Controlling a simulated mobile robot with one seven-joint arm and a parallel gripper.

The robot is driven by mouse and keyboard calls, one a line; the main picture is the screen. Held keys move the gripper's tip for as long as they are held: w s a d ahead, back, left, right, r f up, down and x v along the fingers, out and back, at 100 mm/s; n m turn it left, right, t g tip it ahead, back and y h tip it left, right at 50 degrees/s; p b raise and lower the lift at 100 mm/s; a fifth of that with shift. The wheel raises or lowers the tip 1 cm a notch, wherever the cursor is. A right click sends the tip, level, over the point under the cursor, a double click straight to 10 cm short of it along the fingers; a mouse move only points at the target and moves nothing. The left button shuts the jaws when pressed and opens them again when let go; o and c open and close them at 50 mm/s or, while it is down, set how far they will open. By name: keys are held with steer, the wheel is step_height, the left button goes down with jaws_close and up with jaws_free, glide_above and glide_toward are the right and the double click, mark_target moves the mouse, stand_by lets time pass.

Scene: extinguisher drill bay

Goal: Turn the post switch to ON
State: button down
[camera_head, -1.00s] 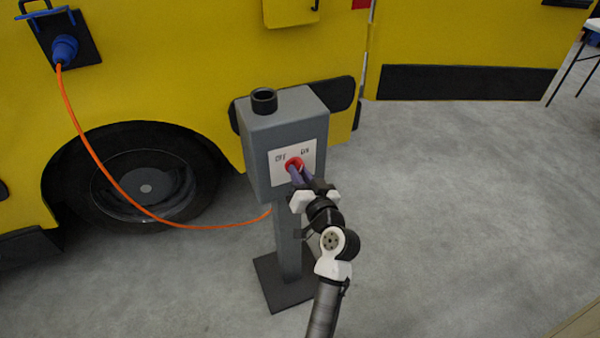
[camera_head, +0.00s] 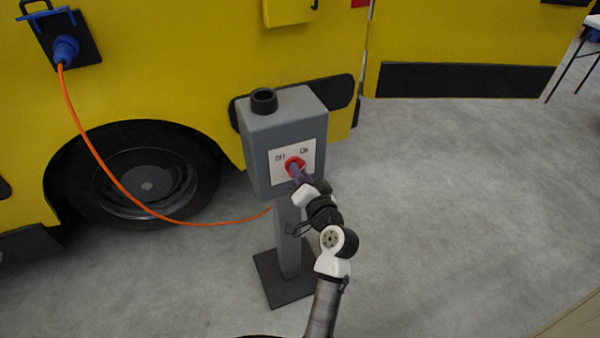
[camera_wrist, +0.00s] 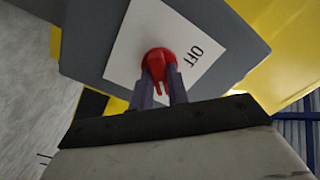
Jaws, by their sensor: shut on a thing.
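The post switch is a red rotary knob (camera_head: 294,163) on a white plate (camera_head: 277,175) marked OFF at left and ON at right. The plate is on the front of a grey box (camera_head: 256,165) on a post. In the wrist view the red knob (camera_wrist: 158,64) stands between the two purple fingers of my gripper (camera_wrist: 159,90), and the OFF label shows beside it. My gripper (camera_head: 298,175) is shut on the knob in the head view. The fingers partly hide the knob, so I cannot tell exactly where it points.
A yellow vehicle (camera_head: 200,60) stands close behind the post. An orange cable (camera_head: 97,168) runs from a blue plug (camera_head: 65,49) towards the box. Grey floor (camera_head: 450,200) is open to the right. A table edge shows at far right.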

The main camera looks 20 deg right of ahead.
steer(key=c, duration=1.4)
jaws_free()
steer(key=shift+o, duration=0.2)
steer(key=shift+s, duration=0.1)
steer(key=s+b, duration=0.2)
steer(key=s, duration=0.5)
steer(key=shift+s, duration=0.2)
steer(key=shift+d, duration=0.1)
